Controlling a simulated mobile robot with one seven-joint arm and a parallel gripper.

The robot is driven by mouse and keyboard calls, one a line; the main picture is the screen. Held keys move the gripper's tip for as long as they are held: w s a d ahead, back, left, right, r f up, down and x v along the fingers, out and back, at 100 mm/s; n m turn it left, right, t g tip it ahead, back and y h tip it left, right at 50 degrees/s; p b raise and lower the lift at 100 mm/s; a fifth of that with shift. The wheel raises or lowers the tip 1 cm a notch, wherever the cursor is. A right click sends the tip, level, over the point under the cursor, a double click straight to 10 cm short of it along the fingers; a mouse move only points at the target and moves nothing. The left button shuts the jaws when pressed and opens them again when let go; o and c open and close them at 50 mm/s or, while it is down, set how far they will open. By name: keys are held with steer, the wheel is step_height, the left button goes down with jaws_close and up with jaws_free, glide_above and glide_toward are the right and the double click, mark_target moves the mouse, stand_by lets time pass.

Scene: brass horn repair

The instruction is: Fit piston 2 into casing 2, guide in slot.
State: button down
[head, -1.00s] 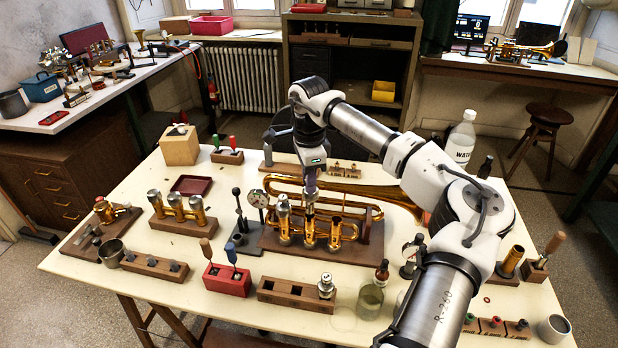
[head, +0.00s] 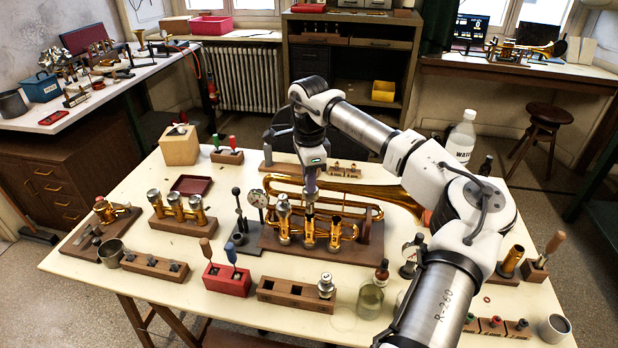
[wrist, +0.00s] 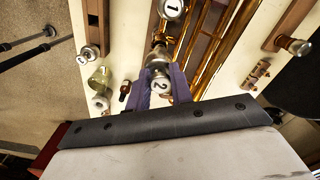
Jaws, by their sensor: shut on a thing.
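The brass trumpet (head: 382,190) lies on a wooden stand on the table, with its valve casings upright. Casing 2 (head: 309,237) is the middle one. My gripper (head: 310,187) is above it, pointing down. In the wrist view my gripper (wrist: 162,88) is shut on piston 2 (wrist: 161,84), whose silver cap shows a "2". The piston looks upright and lined up over casing 2. How far its lower end is in, and how guide and slot lie, I cannot tell. A piston marked "1" (wrist: 171,8) sits in the neighbouring left casing. The right casing (head: 335,232) looks open on top.
A wooden block (head: 290,294) in front holds one silver-capped piston (head: 326,286) and has empty holes. A dial gauge (head: 258,199) and a black lever tool (head: 238,215) stand close left of the trumpet. A small bottle (head: 382,272) and a glass jar (head: 369,300) stand front right.

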mark_target(309, 212)
steer(key=shift+f, duration=0.25)
steer(key=shift+f+b, duration=2.15)
steer(key=shift+f, duration=1)
steer(key=c, duration=1.2)
jaws_free()
steer(key=shift+r, duration=0.1)
steer(key=shift+o, duration=0.2)
step_height(309, 212, up, 14)
steer(key=shift+f+b, duration=0.1)
steer(key=shift+b, duration=1.05)
steer(key=shift+a, duration=0.1)
